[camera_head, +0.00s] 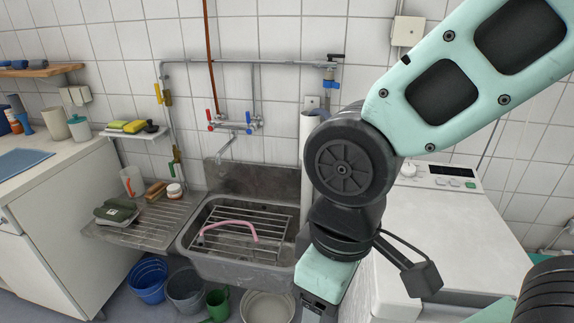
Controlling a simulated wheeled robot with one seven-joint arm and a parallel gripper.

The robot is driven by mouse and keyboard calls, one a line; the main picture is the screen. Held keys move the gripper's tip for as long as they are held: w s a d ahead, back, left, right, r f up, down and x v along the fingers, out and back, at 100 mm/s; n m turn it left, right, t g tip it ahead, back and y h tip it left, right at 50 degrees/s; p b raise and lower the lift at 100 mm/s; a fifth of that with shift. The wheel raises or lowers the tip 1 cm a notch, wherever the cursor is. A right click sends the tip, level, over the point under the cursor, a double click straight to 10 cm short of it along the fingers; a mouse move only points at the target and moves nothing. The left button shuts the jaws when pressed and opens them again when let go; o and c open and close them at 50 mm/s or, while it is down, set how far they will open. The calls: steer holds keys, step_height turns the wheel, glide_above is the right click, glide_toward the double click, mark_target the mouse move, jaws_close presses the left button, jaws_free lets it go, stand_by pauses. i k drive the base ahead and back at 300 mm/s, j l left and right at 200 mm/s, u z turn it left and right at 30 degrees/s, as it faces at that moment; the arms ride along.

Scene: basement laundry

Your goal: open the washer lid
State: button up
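The washer (392,285) is a white top-loading machine on the right, with a control panel (440,174) along its back edge. The panel has a white knob, a dark display and a green button. Its lid (460,225) is a flat white surface and looks shut, lying level with the top. My arm crosses in front and hides the washer's left and back parts, and another dark part hides its front right corner. My arm's wrist points down at the washer's left front side. My gripper is below the picture's edge and does not show.
A metal sink (235,267) with a rack and a pink hose (230,225) stands left of the washer. Buckets (148,279) and a pale basin (268,307) sit on the floor below. A white counter (60,150) is far left.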

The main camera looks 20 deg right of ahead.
mark_target(480, 262)
steer(key=z, duration=0.35)
steer(key=k+z, duration=0.15)
steer(key=z, duration=0.2)
steer(key=l+z, duration=0.1)
steer(key=z, duration=0.25)
steer(key=k+j+z, duration=0.15)
steer(key=j+z, duration=0.15)
steer(key=k+j+z, duration=0.25)
steer(key=j, duration=0.15)
